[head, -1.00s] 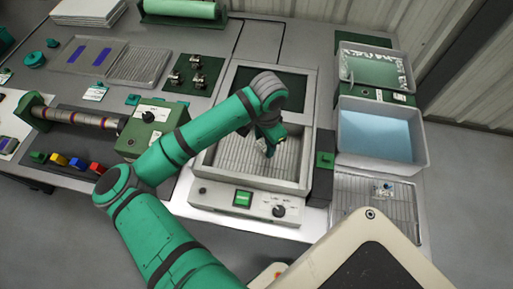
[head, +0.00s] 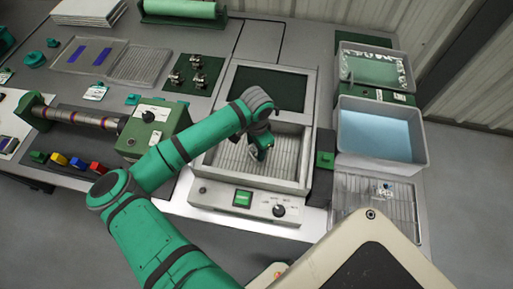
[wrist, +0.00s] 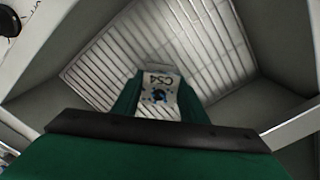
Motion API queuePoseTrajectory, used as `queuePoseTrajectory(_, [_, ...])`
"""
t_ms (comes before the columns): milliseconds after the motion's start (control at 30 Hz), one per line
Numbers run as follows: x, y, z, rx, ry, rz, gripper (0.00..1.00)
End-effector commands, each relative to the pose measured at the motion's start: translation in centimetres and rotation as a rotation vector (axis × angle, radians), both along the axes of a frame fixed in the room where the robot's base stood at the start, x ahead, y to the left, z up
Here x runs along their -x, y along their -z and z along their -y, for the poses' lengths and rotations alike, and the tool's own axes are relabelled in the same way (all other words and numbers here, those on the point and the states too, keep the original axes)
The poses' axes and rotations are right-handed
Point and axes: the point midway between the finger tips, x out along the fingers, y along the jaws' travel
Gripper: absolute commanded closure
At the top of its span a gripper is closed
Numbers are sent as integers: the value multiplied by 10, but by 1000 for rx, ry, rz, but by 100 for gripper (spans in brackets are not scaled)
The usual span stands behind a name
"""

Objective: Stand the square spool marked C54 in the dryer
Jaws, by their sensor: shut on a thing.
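The square spool marked C54 (wrist: 158,92) is between my gripper's green fingers in the wrist view, its white face with the C54 mark and a blue patch showing. My gripper (wrist: 160,100) is shut on it. In the head view my gripper (head: 261,150) reaches down inside the dryer (head: 198,165), and the spool is mostly hidden there by the gripper. The dryer is an open box with a ribbed floor (head: 232,156) and a raised lid with a dark inside (head: 268,88). I cannot tell whether the spool touches the ribbed floor.
The dryer's front panel (head: 262,207) has a lit green display and a knob. A green block (head: 324,160) stands at its right wall. Further right are a tray of blue liquid (head: 380,135) and a rack (head: 355,195) with a small item. A green machine with a roller (head: 160,118) stands left.

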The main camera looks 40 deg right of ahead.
Motion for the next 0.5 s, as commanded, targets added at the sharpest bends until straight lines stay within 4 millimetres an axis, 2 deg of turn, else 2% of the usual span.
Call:
queuePoseTrajectory(100, [0,3,0,0,-1,0,93])
queuePoseTrajectory(133, [0,3,0,0,-1,0,54])
queuePoseTrajectory(200, [0,3,0,0,-1,0,42])
queuePoseTrajectory(500, [0,1,0,0,-1,0,42])
